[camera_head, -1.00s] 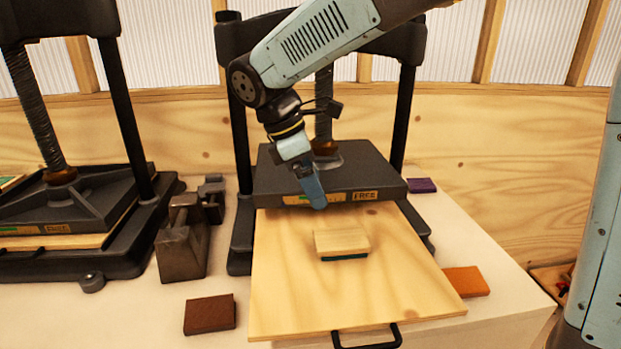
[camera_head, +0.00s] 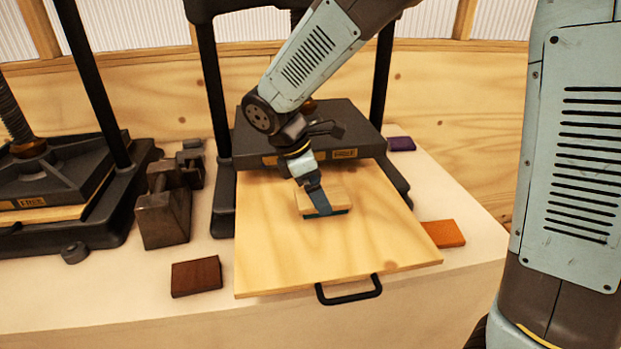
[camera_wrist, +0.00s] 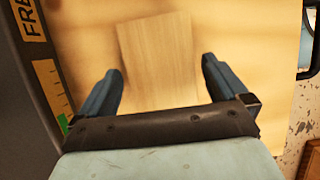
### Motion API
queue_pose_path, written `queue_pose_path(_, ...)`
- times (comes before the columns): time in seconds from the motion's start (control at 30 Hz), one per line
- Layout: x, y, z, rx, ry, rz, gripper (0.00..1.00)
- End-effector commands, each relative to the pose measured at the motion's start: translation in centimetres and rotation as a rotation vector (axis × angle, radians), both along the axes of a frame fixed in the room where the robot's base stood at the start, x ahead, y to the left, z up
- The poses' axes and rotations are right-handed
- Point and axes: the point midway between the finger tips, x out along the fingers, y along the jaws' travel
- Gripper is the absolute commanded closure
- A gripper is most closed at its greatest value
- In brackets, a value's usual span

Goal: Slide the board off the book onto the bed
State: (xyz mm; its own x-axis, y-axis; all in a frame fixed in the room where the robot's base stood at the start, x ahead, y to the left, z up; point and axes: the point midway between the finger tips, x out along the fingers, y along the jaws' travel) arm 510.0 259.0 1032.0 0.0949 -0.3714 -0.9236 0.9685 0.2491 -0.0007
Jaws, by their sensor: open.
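The board (camera_head: 335,193) is a small pale wooden rectangle lying on top of the book. Only a thin dark green edge of the book (camera_head: 340,212) shows beneath it. Both rest on the bed (camera_head: 275,250), a large light wooden plate with a black handle at its front. My gripper (camera_head: 319,204) points down at the board and partly covers it in the head view. In the wrist view the board (camera_wrist: 158,55) lies between my open fingers (camera_wrist: 160,75), with a gap on each side. Contact cannot be told. The book is hidden there.
The press's dark upper plate (camera_head: 300,140) stands behind the bed between black columns. A second press (camera_head: 60,190) and metal blocks (camera_head: 163,215) are at left. A brown block (camera_head: 196,276) and an orange block (camera_head: 442,233) flank the bed. The bed's front is clear.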

Motion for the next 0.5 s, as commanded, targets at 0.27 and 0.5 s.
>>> queue_pose_path(0.27,0.03,-0.09,-0.31,0.001,-0.001,0.000,0.00)
queue_pose_path(0.5,0.03,-0.09,-0.30,0.001,0.000,0.000,0.13)
